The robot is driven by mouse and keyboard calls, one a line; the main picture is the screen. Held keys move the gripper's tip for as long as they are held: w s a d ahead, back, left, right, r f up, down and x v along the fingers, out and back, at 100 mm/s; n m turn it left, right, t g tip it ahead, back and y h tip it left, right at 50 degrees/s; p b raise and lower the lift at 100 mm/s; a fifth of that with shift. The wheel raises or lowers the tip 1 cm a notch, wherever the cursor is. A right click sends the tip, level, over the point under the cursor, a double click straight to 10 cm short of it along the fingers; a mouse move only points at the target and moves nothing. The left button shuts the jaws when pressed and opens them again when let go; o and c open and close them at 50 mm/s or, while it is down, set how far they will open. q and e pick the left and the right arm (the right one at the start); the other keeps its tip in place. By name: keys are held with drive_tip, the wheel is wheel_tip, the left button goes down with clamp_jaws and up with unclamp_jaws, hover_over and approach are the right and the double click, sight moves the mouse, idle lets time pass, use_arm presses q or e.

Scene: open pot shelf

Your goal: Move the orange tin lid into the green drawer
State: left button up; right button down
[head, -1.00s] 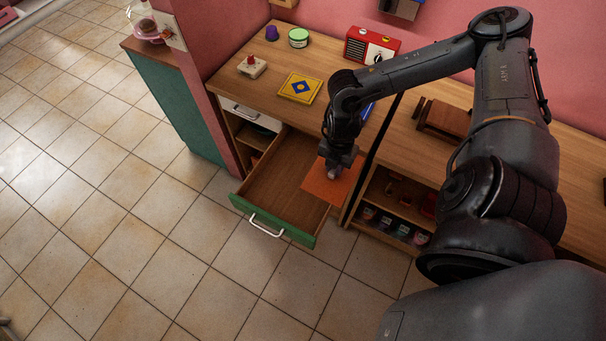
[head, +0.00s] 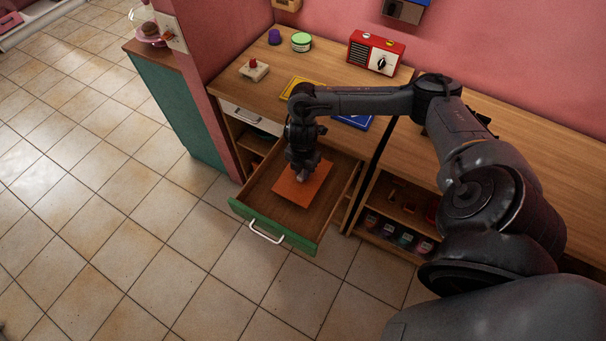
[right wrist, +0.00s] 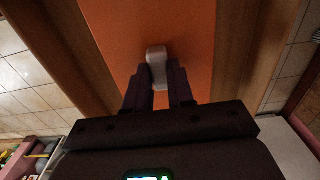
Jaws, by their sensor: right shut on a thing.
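The orange tin lid (head: 304,190) is a flat orange square with a pale knob. It lies over or inside the open green drawer (head: 243,211), within its walls in the head view; I cannot tell whether it touches the drawer floor. My right gripper (head: 301,177) points down and is shut on the lid's knob. In the right wrist view the fingers (right wrist: 161,88) hold the pale knob, with the orange lid (right wrist: 190,30) beyond and wooden drawer parts on both sides. My left gripper is not in view.
The counter above holds a red radio (head: 374,53), a green-lidded tin (head: 301,42), a purple cup (head: 274,37) and a yellow item (head: 299,88). A shelf with several small jars (head: 388,230) stands right of the drawer. The tiled floor in front is clear.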

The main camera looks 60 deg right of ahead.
wheel_tip(320, 180, down, 2)
drive_tip(key=shift+f, duration=0.35)
drive_tip(key=shift+f, duration=0.15)
drive_tip(key=c, duration=1)
unclamp_jaws()
